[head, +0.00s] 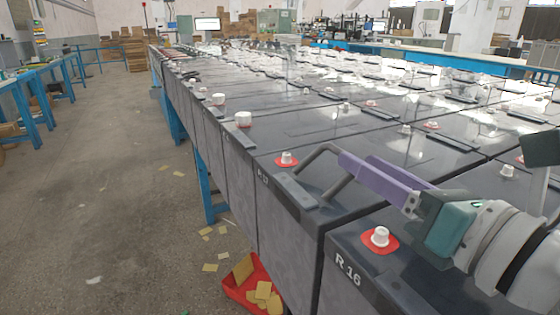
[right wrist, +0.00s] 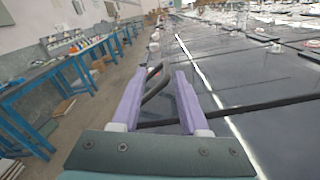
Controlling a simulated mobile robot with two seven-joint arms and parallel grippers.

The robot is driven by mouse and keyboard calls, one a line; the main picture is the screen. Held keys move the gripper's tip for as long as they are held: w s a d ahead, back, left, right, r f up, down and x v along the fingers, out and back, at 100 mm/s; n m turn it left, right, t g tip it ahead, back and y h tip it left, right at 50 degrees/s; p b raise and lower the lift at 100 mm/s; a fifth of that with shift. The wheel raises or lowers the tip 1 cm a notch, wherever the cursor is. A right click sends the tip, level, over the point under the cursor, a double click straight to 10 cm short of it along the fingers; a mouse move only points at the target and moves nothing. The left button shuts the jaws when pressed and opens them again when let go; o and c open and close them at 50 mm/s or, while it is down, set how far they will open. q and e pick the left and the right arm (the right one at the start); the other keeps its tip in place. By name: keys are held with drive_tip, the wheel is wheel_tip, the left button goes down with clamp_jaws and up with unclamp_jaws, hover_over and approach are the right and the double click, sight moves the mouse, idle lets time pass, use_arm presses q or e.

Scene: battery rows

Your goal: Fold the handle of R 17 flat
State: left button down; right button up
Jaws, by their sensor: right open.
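The battery R 17 (head: 247,155) is a dark grey block at the row's near end, its label (head: 263,179) on the front top edge. Its dark handle (head: 318,157) stands raised and slanted above the lid, with two legs and a crossbar partly behind the purple fingers. My right gripper (head: 356,159) comes in from the right, open, its fingertips at the handle. In the right wrist view the handle (right wrist: 155,82) shows between the two open fingers (right wrist: 160,74); whether they touch it I cannot tell. My left gripper is not in view.
The battery R 16 (head: 349,273) stands nearer, with a red-ringed white cap (head: 380,238). Another red-ringed cap (head: 286,159) sits near R 17's handle. More batteries fill the rows behind. A red bin (head: 236,290) with yellowish pieces is on the floor. The aisle at left is mostly open.

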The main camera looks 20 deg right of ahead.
drive_tip(key=shift+s, duration=0.3)
drive_tip(key=shift+s+f+b, duration=0.1)
drive_tip(key=shift+s+b, duration=0.2)
drive_tip(key=shift+s, duration=0.15)
drive_tip(key=shift+s+d+b, duration=0.1)
drive_tip(key=shift+s+b, duration=0.3)
drive_tip(key=shift+s, duration=0.6)
drive_tip(key=shift+s+d+b, duration=0.1)
drive_tip(key=shift+s+b, duration=0.75)
drive_tip(key=shift+s, duration=0.4)
drive_tip(key=s+b, duration=0.2)
drive_tip(key=s, duration=0.1)
drive_tip(key=shift+s+d+b, duration=0.1)
drive_tip(key=shift+b, duration=0.3)
drive_tip(key=shift+s+d, duration=0.15)
drive_tip(key=shift+s, duration=1.25)
